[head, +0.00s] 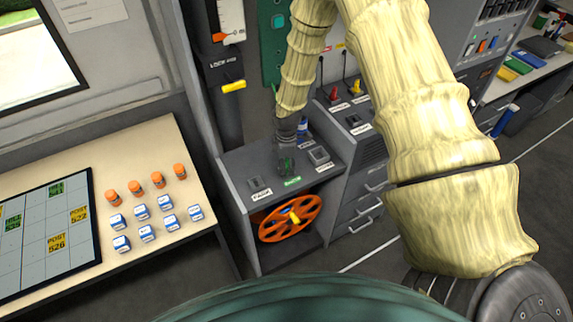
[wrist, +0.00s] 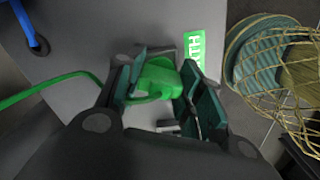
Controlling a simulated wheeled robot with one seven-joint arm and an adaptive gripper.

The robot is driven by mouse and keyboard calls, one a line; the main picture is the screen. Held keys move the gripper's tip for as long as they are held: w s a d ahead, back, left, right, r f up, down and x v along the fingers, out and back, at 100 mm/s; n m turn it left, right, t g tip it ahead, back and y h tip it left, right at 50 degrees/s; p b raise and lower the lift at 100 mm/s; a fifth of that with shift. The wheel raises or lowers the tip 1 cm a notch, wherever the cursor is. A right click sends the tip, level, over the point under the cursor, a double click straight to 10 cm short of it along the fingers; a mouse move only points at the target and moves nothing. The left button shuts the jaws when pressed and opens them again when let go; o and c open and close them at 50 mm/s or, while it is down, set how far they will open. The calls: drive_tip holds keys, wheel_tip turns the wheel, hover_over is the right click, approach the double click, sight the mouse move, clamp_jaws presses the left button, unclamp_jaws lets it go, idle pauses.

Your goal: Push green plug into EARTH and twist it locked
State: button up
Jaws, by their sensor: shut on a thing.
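My gripper (head: 286,160) is over the front part of the grey console top (head: 232,163), pointing down. In the wrist view my gripper (wrist: 172,95) is shut on the green plug (wrist: 158,78), with a finger on each side of it. A green cable (wrist: 50,86) runs from the plug to the left. The green label (wrist: 194,48), partly cut off, lies just beyond the plug; in the head view the green label (head: 292,181) is at the console's front edge. The fingers hide the socket, so I cannot tell how deep the plug sits.
A blue plug (head: 302,126) stands behind my gripper on the console. An orange wheel with a yellow handle (head: 290,218) is below. A table with orange-capped bottles (head: 157,180) stands to the left.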

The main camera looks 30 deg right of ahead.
drive_tip(key=shift+f+m, duration=0.1)
drive_tip(key=shift+m, duration=1.3)
drive_tip(key=shift+s+m, duration=0.1)
drive_tip(key=shift+m, duration=0.9)
drive_tip(key=o, duration=1.1)
wheel_tip(320, 180, up, 12)
drive_tip(key=shift+f, duration=0.1)
